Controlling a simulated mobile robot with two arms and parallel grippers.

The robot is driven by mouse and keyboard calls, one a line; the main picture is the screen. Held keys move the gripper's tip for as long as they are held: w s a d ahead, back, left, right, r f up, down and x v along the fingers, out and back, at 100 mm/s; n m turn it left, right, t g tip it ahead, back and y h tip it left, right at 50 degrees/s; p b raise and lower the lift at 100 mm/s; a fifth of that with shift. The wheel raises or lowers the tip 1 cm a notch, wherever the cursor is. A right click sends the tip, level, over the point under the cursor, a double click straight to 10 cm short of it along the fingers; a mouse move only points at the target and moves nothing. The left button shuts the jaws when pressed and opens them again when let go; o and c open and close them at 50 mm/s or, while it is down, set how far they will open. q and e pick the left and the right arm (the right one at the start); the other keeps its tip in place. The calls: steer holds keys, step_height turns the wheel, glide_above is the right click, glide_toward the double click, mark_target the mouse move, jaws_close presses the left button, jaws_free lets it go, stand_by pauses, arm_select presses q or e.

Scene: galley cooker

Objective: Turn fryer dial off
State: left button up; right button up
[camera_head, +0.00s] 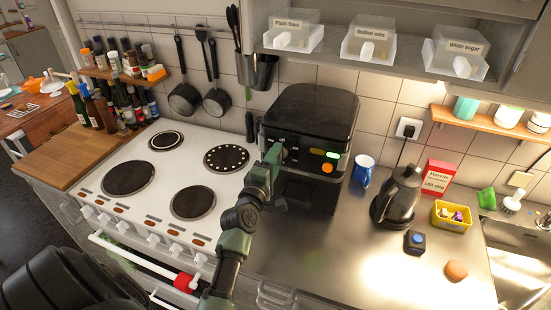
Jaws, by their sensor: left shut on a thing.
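The fryer (318,106) is a black boxy appliance on the steel counter, against the tiled wall. Its front has a lit green indicator (333,155) and an orange one (327,168) on the right side. My left gripper (277,153) is at the left part of the fryer's front, where it is shut on the fryer dial. The gripper mostly covers the dial, so its pointer setting cannot be read. My right gripper is not in view.
A white cooker (157,190) with dark hotplates is left of the fryer. To the right stand a blue mug (362,170), a black kettle (397,197), a red box (437,178) and a yellow tub (453,216). Clear bins (368,42) hang above. The front counter is mostly clear.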

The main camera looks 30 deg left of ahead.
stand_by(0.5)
arm_select(q)
steer(key=o, duration=1.4)
steer(key=shift+s+d+f, duration=0.1)
steer(key=shift+s+d, duration=0.05)
steer(key=shift+s, duration=0.2)
steer(key=b+v, duration=0.2)
steer(key=v, duration=0.5)
